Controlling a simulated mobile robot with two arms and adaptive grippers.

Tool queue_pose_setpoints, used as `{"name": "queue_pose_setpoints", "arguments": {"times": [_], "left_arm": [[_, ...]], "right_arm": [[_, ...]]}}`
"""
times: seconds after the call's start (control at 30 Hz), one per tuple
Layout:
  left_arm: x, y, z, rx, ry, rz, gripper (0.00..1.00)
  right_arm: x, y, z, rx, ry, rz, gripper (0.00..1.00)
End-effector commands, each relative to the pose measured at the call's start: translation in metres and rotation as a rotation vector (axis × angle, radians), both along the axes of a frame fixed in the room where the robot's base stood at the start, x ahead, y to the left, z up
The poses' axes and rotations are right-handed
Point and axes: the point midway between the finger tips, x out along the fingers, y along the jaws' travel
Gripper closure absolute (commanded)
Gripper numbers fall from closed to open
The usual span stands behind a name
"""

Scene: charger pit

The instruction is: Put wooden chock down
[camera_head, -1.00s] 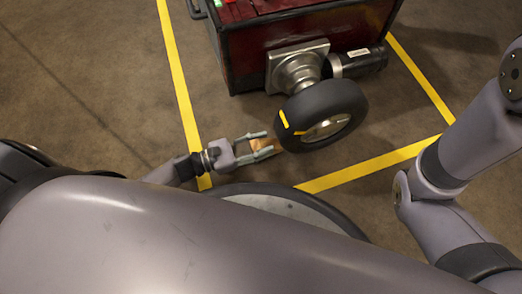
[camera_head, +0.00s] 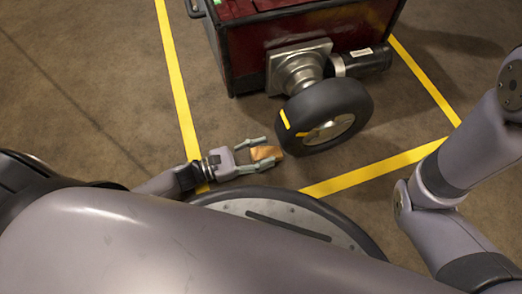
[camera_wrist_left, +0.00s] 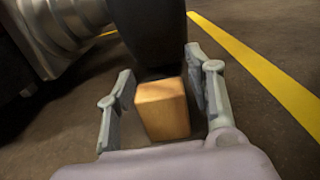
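The wooden chock (camera_head: 266,153) is a small orange-brown block close to the black wheel (camera_head: 325,115) in the head view. My left gripper (camera_head: 262,154) is open around it. In the left wrist view the chock (camera_wrist_left: 162,108) lies between the two spread fingers (camera_wrist_left: 158,95), with a gap on each side, and its far end is at the tire (camera_wrist_left: 150,35). I cannot tell whether the chock touches the tire. My right gripper is not in view; only my right arm shows at the right edge.
The wheel belongs to a dark red cart (camera_head: 290,40) with a metal hub mount and a black motor cylinder (camera_head: 362,61). Yellow floor lines (camera_head: 178,85) run beside and in front of it. The concrete floor left of the line is clear.

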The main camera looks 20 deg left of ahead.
Motion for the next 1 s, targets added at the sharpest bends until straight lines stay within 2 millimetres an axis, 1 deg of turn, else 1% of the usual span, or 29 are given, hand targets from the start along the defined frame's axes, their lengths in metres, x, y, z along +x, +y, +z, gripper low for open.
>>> {"name": "queue_pose_setpoints", "arguments": {"times": [0.47,0.57,0.67,0.8,1.0], "left_arm": [[0.0,0.0,0.001,0.0,0.0,0.0,0.46],[-0.004,0.005,0.003,0.0,0.001,0.0,0.46],[-0.013,0.016,0.004,0.002,0.004,0.001,0.46],[-0.031,0.04,0.006,0.002,0.005,0.002,0.46],[-0.055,0.073,0.004,0.002,0.004,0.001,0.46]], "right_arm": [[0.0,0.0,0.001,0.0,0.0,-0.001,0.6],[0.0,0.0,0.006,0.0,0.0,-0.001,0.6],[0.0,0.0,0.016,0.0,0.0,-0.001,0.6],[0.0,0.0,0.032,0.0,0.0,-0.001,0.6],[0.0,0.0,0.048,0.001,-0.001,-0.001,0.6]]}}
